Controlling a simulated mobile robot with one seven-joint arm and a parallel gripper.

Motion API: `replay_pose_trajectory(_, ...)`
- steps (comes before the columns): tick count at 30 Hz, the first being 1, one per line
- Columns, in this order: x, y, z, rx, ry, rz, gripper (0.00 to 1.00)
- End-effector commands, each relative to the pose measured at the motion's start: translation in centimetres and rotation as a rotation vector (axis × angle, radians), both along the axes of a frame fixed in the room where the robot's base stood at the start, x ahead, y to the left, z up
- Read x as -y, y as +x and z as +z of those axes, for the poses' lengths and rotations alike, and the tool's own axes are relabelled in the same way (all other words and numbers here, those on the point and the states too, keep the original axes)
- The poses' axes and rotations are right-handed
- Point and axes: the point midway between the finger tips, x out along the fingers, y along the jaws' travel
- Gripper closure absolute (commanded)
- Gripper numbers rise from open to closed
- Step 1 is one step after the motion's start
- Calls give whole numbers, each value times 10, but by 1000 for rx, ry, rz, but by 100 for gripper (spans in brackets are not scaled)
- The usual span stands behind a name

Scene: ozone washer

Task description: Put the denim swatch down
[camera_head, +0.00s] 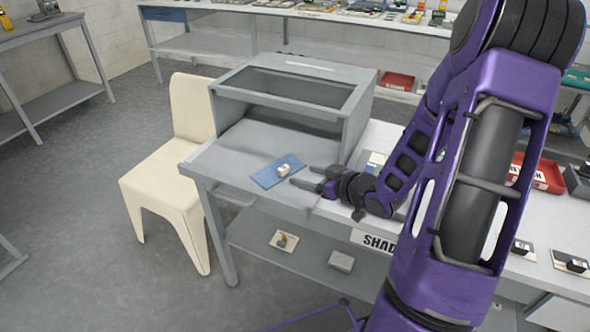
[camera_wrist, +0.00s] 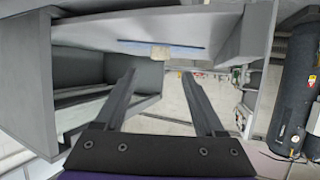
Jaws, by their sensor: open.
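The denim swatch (camera_head: 267,177) is a flat blue rectangle lying on the grey table (camera_head: 225,165), just in front of the grey hooded box. A small whitish block (camera_head: 283,170) is on the swatch. My gripper (camera_head: 302,175) is low over the table, right of the swatch, with its fingers pointing towards it. The fingers are apart with nothing between them. In the wrist view the swatch (camera_wrist: 190,47) is a thin blue line beyond the fingertips, with the pale block (camera_wrist: 160,54) against it. I cannot tell the exact gap from fingertips to swatch.
The grey box (camera_head: 290,65) with a dark top window stands behind the swatch. A cream chair (camera_head: 165,170) is left of the table. A bench with red trays (camera_head: 537,173) runs to the right. The table's front left corner is bare.

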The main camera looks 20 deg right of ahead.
Motion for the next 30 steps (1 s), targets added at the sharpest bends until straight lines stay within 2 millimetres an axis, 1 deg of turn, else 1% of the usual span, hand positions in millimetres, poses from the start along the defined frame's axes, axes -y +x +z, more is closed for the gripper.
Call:
replay_pose_trajectory(1, 4, -9, 6, 0, -1, -3, 29)
replay_pose_trajectory(3, 8, -19, 10, 0, -1, -3, 29)
replay_pose_trajectory(6, 12, -29, 14, -1, -1, -1, 29)
replay_pose_trajectory(10, 15, -36, 17, 1, 1, 0, 29)
replay_pose_trajectory(26, 15, -36, 17, -1, -2, -1, 29)
replay_pose_trajectory(29, 19, -28, 17, -17, -25, -22, 29)
replay_pose_trajectory(30, 22, -21, 18, -29, -43, -42, 29)
